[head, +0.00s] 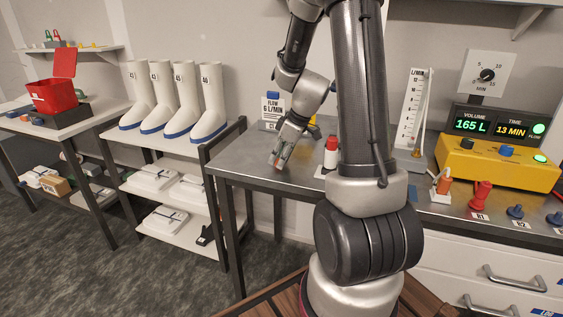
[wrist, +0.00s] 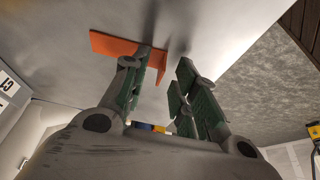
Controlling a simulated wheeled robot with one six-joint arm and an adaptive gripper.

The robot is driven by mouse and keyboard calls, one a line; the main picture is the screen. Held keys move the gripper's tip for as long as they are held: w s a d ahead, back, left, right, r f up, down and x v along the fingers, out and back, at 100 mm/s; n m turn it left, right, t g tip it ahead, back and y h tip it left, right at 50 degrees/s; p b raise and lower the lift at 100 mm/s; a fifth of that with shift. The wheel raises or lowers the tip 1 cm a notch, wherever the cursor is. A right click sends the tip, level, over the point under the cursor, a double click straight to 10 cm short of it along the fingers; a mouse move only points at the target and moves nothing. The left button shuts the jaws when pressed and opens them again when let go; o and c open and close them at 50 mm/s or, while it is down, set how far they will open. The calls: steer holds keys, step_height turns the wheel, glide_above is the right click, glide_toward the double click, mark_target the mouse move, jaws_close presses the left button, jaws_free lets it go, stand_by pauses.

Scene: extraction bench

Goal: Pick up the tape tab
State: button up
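The orange tape tab (wrist: 118,46) shows in the wrist view against the grey bench top. It looks like a flat strip with a short bent end by the left finger. My gripper (wrist: 168,62) is open, with its green-padded fingers apart. The left finger overlaps the strip and hides part of it. The bent end shows on that finger's inner side, with a gap to the right finger. I cannot tell whether the left finger touches it. In the head view my gripper (head: 279,160) points down, low over the left part of the bench (head: 237,160). The tab is not clear there.
A white bottle with a red cap (head: 331,153) stands right of my gripper. A flow sign (head: 272,108) is behind it. A yellow meter box (head: 497,166) and coloured plugs (head: 480,195) are at right. The bench is clear left of my gripper.

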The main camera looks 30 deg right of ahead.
jaws_close()
steer(key=shift+r, duration=0.15)
